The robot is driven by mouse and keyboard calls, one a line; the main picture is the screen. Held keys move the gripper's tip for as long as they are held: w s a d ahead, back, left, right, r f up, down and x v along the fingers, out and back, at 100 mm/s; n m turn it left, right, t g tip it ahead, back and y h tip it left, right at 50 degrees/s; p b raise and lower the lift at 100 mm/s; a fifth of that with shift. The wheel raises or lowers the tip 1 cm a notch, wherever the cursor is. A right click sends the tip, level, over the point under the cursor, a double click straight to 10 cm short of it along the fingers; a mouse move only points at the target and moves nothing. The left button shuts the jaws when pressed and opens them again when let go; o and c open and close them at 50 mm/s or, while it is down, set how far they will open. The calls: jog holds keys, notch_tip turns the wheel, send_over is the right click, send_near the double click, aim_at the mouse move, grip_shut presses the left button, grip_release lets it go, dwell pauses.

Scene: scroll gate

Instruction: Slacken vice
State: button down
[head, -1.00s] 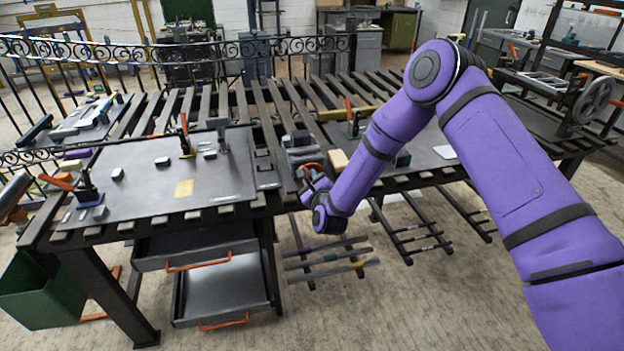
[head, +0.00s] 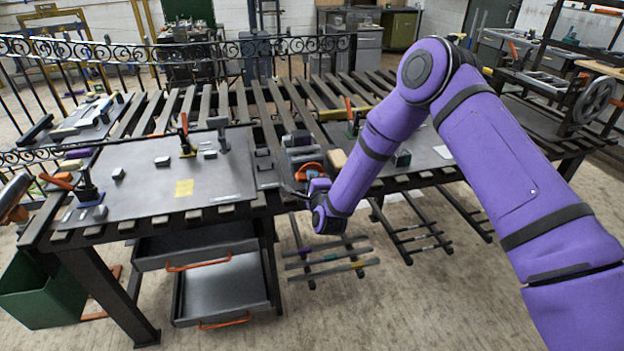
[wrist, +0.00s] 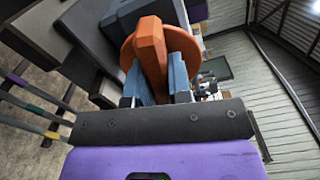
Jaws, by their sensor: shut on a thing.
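The vice (head: 303,155) is a grey block-like body at the front edge of the bench, left of my forearm. Its orange handle (head: 309,171) faces the front. In the wrist view the handle (wrist: 150,45) is a round orange disc with a raised bar across it. My gripper (wrist: 157,78) is shut on that bar, with one blue-grey finger on each side. In the head view my gripper (head: 300,189) is small and partly hidden by my purple wrist. The vice jaws and any gap between them are not clear.
A dark plate (head: 215,178) with clamps and small blocks lies on the bench to the left. A tan block (head: 337,158) sits right of the vice. Below are open drawers (head: 222,287) and racks of bars (head: 330,258). Clear floor lies in front.

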jog(key=n, duration=0.6)
jog(key=shift+f+n, duration=0.1)
jog(key=shift+n, duration=0.2)
jog(key=n, duration=1)
jog(key=shift+d+f+n, duration=0.1)
jog(key=shift+n, duration=0.3)
jog(key=n, duration=0.6)
jog(key=shift+w+d, duration=0.1)
jog(key=shift+n, duration=0.3)
jog(key=c, duration=1)
grip_release()
jog(key=shift+c, duration=0.2)
jog(key=v, duration=1)
jog(key=shift+s+d, duration=0.15)
jog(key=shift+s, duration=0.2)
